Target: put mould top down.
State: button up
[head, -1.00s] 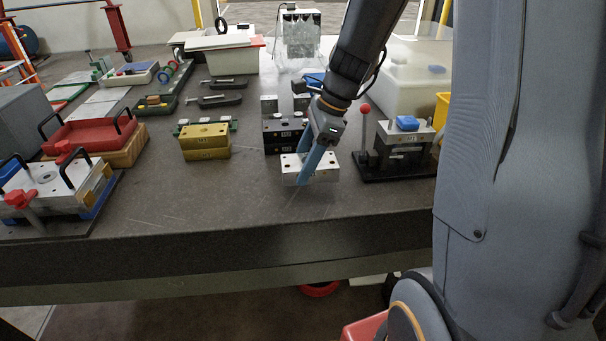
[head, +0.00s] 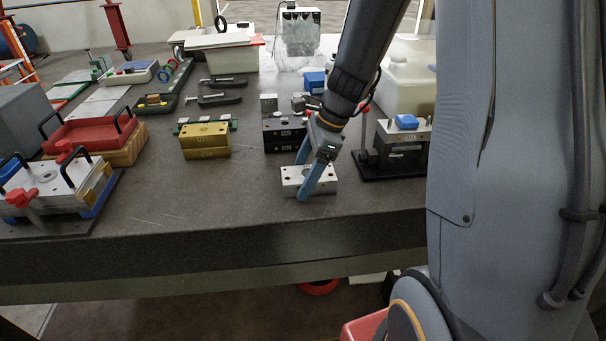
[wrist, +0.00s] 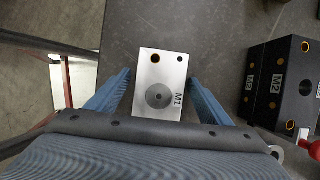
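The mould top is a silver block marked M1 (head: 322,184) with a central hole. It lies flat on the dark bench top, near the front edge; it also shows in the wrist view (wrist: 161,73). My gripper (head: 302,181) is open, with one blue finger on each side of the block. In the wrist view the fingers of my gripper (wrist: 158,80) stand apart, with a gap at the block's left side and little or none at its right. The fingers hide part of the block in the head view.
A black block marked M2 (head: 283,134) stands just behind the silver block. A gold block (head: 205,141) is to the left. A black stand with a red-knobbed lever and a blue piece (head: 406,122) is to the right.

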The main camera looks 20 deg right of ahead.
jog(key=b+v, duration=0.1)
jog(key=v, duration=1.1)
jog(key=shift+r, duration=0.15)
